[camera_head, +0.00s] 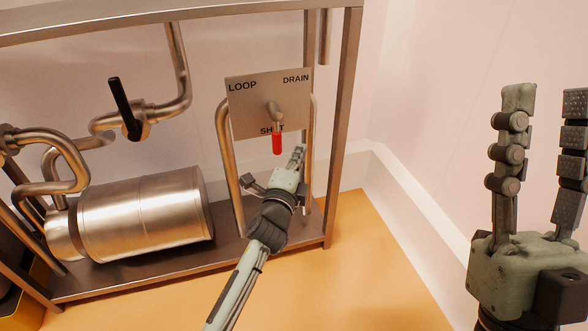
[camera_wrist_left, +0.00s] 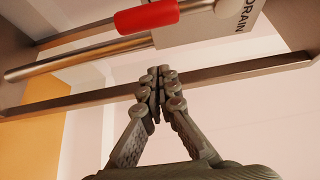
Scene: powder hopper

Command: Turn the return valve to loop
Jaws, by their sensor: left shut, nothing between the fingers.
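The return valve's label plate (camera_head: 252,95) reads LOOP at left, DRAIN at right and SHUT at the bottom. Its lever has a red grip (camera_head: 277,143) that hangs down over the word SHUT. My left gripper (camera_head: 300,150) is shut and empty, just below and to the right of the red grip. In the left wrist view the closed fingertips (camera_wrist_left: 158,72) are near the red grip (camera_wrist_left: 147,17), with a visible gap in the picture. My right gripper (camera_head: 545,90) is open and empty at the right edge of the head view, far from the valve.
A steel frame (camera_head: 341,120) surrounds the piping. A metal cylinder (camera_head: 145,212) lies on its lower shelf. A black-handled valve (camera_head: 122,102) stands at left. Bent pipes (camera_head: 226,160) flank the plate. Orange floor (camera_head: 370,270) is clear to the right, beside the pale wall.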

